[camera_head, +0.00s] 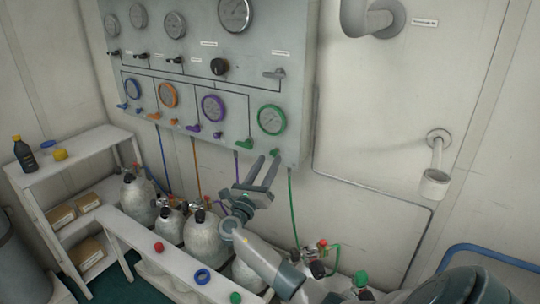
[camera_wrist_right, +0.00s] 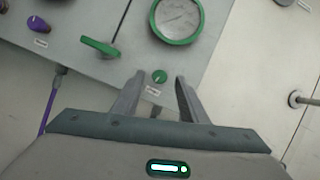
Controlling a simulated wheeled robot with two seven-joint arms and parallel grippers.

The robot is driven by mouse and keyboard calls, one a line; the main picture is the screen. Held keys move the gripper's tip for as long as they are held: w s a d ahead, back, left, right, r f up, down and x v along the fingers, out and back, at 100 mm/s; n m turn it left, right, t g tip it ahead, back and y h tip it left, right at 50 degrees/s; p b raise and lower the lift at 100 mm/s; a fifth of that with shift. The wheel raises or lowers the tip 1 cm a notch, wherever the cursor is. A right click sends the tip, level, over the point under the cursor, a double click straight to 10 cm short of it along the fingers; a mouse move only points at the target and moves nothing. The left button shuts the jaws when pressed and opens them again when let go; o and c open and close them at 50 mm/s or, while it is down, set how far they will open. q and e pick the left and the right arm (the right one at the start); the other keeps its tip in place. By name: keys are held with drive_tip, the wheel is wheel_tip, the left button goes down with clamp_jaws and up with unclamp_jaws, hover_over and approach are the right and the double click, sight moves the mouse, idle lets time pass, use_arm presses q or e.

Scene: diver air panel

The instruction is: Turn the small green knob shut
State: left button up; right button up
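The small green knob (camera_wrist_right: 159,76) is a round dial low on the grey panel, below the green-rimmed gauge (camera_wrist_right: 178,18). In the head view the knob (camera_head: 275,152) shows just above my right gripper's fingertips. My right gripper (camera_head: 266,160) is open and empty, pointing up at the panel. In the right wrist view the knob appears in the gap between the fingers (camera_wrist_right: 158,82); whether they reach around it or are still short of it, I cannot tell. My left gripper is not in view.
A larger green lever (camera_wrist_right: 100,46) is left of the knob, with a purple knob (camera_wrist_right: 38,24) further left. A green hose (camera_head: 293,210) hangs beneath the panel. Grey cylinders (camera_head: 198,232) stand in a white rack (camera_head: 150,250) below. A white wall pipe (camera_head: 437,158) is at right.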

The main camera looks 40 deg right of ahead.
sight(274, 153)
drive_tip(key=shift+x, duration=1.25)
clamp_jaws()
